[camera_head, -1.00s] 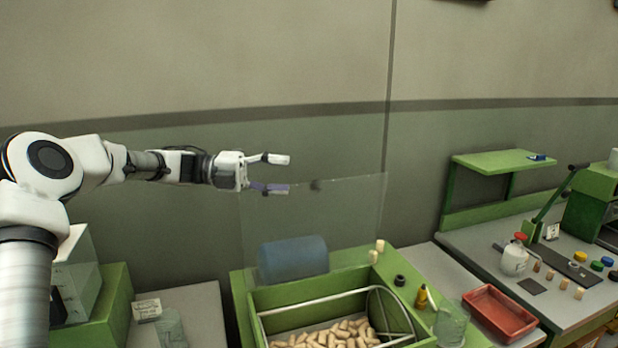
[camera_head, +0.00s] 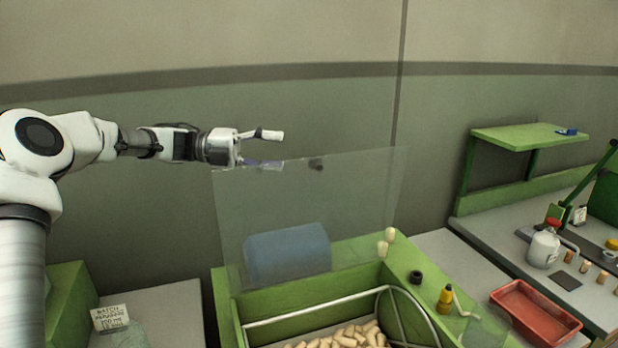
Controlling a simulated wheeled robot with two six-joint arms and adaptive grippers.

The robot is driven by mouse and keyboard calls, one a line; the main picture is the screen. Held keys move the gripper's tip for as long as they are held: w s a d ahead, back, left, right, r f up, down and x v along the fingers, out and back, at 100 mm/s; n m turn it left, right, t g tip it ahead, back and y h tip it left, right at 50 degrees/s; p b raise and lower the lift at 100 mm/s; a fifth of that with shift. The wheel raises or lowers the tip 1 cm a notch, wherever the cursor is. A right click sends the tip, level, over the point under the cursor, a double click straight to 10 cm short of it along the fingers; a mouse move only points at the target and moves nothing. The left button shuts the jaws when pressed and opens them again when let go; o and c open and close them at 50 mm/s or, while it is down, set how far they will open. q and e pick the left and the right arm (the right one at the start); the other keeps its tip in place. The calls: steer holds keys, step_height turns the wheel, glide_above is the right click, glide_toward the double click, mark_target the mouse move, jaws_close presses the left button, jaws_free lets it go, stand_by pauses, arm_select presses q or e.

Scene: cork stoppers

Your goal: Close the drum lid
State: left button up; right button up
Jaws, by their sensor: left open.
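The drum lid (camera_head: 350,195) is a clear, see-through panel. It stands raised and nearly upright at the back of the green drum housing (camera_head: 222,310), with a small dark knob (camera_head: 316,164) near its top edge. My left gripper (camera_head: 268,149) is open and empty at the lid's upper left. One finger is above the top edge; the lower finger shows through or against the panel, and I cannot tell whether it touches. My right gripper is not in view.
A blue cylinder (camera_head: 287,254) shows through the lid. A red tray (camera_head: 537,312) and a white bottle (camera_head: 543,247) stand on the right bench. A label card (camera_head: 110,317) is at lower left.

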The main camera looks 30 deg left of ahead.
mark_target(309, 162)
arm_select(q)
steer(key=w+d, duration=0.1)
steer(key=d, duration=0.1)
steer(key=w+d+f+p, duration=0.1)
steer(key=d, duration=0.1)
steer(key=w+d+f+p, duration=0.1)
steer(key=w+d, duration=0.1)
steer(key=shift+d+f, duration=0.15)
steer(key=shift+d, duration=0.15)
steer(key=shift+w+f, duration=0.1)
steer(key=shift+f, duration=0.05)
steer(key=shift+a+f, duration=0.1)
steer(key=shift+a, duration=0.05)
jaws_close()
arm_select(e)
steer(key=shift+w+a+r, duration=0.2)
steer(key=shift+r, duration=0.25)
